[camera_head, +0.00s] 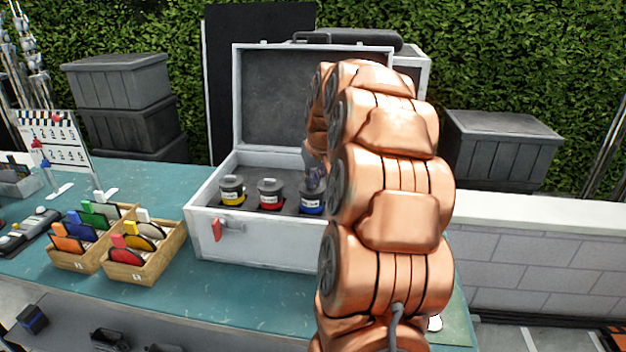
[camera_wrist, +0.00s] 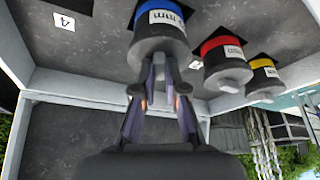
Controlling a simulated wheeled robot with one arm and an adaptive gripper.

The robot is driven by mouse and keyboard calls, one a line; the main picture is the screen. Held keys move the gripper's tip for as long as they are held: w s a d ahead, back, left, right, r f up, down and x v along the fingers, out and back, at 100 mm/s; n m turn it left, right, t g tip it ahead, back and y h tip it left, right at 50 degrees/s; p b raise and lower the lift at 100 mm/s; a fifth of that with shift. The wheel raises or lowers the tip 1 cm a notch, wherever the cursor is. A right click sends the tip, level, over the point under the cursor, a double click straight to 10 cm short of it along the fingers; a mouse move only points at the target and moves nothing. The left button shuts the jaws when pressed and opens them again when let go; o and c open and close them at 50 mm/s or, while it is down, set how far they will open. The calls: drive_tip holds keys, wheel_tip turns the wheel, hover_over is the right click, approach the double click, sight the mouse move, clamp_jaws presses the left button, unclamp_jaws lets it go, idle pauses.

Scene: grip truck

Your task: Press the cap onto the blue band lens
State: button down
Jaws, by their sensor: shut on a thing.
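The blue band lens (camera_head: 312,207) stands upright in the open case, at the right end of a row of lenses. My arm partly covers it in the head view. In the wrist view, the blue band lens (camera_wrist: 160,14) is at the top centre. A dark grey cap (camera_wrist: 157,46) sits over its end, in line with it. I cannot tell whether the cap is fully seated. My gripper (camera_wrist: 159,64) is shut on the cap's small knob, with both fingertips close together. In the head view the gripper is mostly hidden behind my arm.
A red band lens (camera_head: 270,194) and a yellow band lens (camera_head: 232,190), both capped, stand beside it. The white case's walls (camera_head: 262,249) and raised lid (camera_head: 285,110) surround the lenses. Wooden boxes (camera_head: 145,270) with coloured discs stand left on the teal table (camera_head: 190,310).

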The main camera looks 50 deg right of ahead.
idle(0.4)
drive_tip(key=c, duration=0.7)
unclamp_jaws()
drive_tip(key=shift+r+p, duration=0.55)
drive_tip(key=shift+r, duration=2.95)
clamp_jaws()
drive_tip(key=shift+f+b, duration=1.65)
drive_tip(key=shift+f, duration=1.35)
